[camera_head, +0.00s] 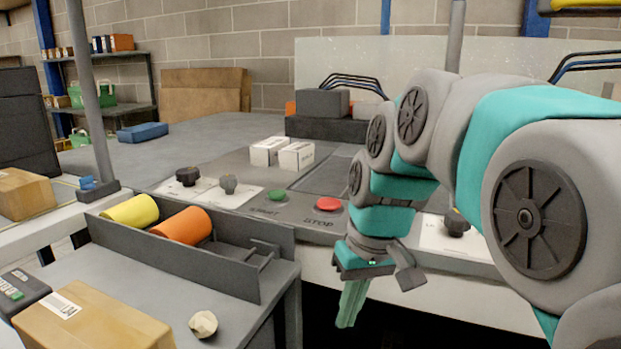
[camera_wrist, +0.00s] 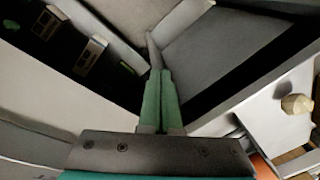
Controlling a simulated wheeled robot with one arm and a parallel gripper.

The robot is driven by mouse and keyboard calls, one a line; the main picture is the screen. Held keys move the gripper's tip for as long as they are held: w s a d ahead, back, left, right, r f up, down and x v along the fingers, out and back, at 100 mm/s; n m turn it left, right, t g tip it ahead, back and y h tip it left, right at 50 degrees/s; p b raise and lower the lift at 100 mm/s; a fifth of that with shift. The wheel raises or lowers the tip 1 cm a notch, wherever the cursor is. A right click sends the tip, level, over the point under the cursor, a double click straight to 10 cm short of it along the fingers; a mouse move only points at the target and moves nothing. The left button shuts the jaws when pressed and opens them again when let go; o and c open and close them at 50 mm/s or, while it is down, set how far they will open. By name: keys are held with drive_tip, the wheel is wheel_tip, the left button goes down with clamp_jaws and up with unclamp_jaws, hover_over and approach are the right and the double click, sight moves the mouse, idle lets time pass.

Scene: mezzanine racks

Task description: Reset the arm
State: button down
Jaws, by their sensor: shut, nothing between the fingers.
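My arm reaches in from the right in the head view, grey and teal. My gripper (camera_head: 352,304) points down in front of the bench's front edge, beside the red stop button. Its green fingers are together with nothing between them. The wrist view also shows my gripper (camera_wrist: 160,74), its two green fingers side by side and touching, with no object held.
A grey machine table (camera_head: 215,140) carries a green button (camera_head: 277,195), a red button (camera_head: 329,203) and two white boxes (camera_head: 296,156). At lower left, a side table holds a cardboard box (camera_head: 90,322), a crumpled ball (camera_head: 203,324) and a trough with yellow (camera_head: 130,211) and orange (camera_head: 183,226) rolls.

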drive_tip(key=s+d+f+m, duration=0.1)
drive_tip(key=s+d+f, duration=0.2)
drive_tip(key=s+f, duration=0.2)
drive_tip(key=s+d+f+m+g+h, duration=0.1)
drive_tip(key=s+d+f, duration=0.2)
drive_tip(key=s+f, duration=0.2)
drive_tip(key=s+d+f+m+g+h, duration=0.1)
drive_tip(key=s+d+f, duration=0.2)
drive_tip(key=s, duration=0.7)
wheel_tip(320, 180, down, 2)
drive_tip(key=shift+d+f+m, duration=0.1)
drive_tip(key=shift+d+m, duration=0.05)
drive_tip(key=shift+m, duration=0.25)
drive_tip(key=shift+d, duration=0.1)
